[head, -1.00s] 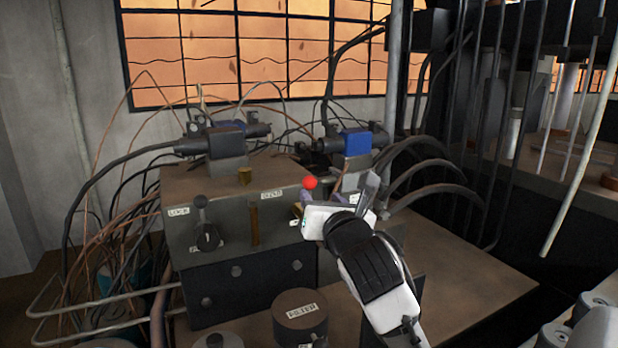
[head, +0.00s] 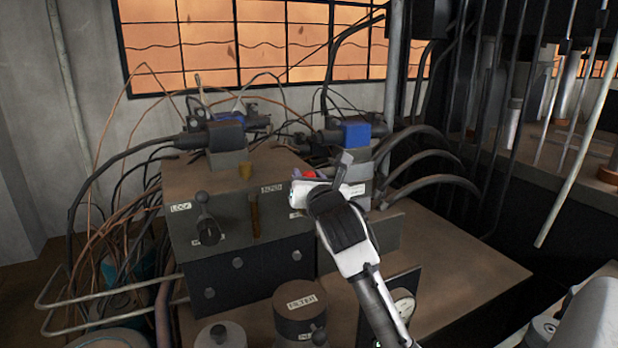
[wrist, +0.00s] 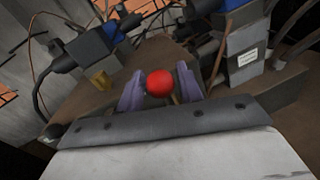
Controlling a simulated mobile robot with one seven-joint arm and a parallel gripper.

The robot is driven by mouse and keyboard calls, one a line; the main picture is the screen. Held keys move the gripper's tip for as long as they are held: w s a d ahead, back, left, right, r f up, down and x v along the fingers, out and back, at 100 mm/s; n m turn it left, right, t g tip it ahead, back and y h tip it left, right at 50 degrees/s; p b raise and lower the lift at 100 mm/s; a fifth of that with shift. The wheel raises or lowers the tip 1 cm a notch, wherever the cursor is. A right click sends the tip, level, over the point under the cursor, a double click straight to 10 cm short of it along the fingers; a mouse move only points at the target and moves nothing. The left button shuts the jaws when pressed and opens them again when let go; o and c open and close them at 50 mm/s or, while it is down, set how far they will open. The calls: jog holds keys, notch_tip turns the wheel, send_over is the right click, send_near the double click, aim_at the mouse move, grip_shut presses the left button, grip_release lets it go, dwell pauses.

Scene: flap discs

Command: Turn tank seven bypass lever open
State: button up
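A lever with a red ball knob (head: 310,173) stands at the right side of the valve block, partly hidden behind my gripper in the head view. In the wrist view the red knob (wrist: 160,83) sits between the two purple finger pads of my gripper (wrist: 160,90), with part of its thin stem showing below. The fingers look open, one on each side of the knob, with narrow gaps. My gripper (head: 312,181) also shows in the head view beside the block's right end. I cannot read a label naming tank seven.
The brown-topped valve block (head: 226,172) carries a black-knobbed lever (head: 203,199) by a LOCK label. A blue-topped valve (head: 355,133) with thick hoses stands behind my gripper. A FILTER canister (head: 300,308) stands in front. The bench top (head: 455,265) at right is clear.

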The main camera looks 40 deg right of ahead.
grip_shut()
jog(key=s+d+f+m+g+y+b, duration=0.1)
jog(key=d+f+m+y+b, duration=0.3)
jog(key=m, duration=1.1)
jog(key=shift+s+d+f+m+b, duration=0.5)
jog(key=shift+d+f+b, duration=0.65)
jog(key=shift+d+f, duration=1.4)
jog(key=shift+a+f, duration=0.15)
jog(key=shift+f, duration=0.05)
jog(key=shift+o, duration=1.7)
grip_release()
jog(key=shift+r, duration=0.1)
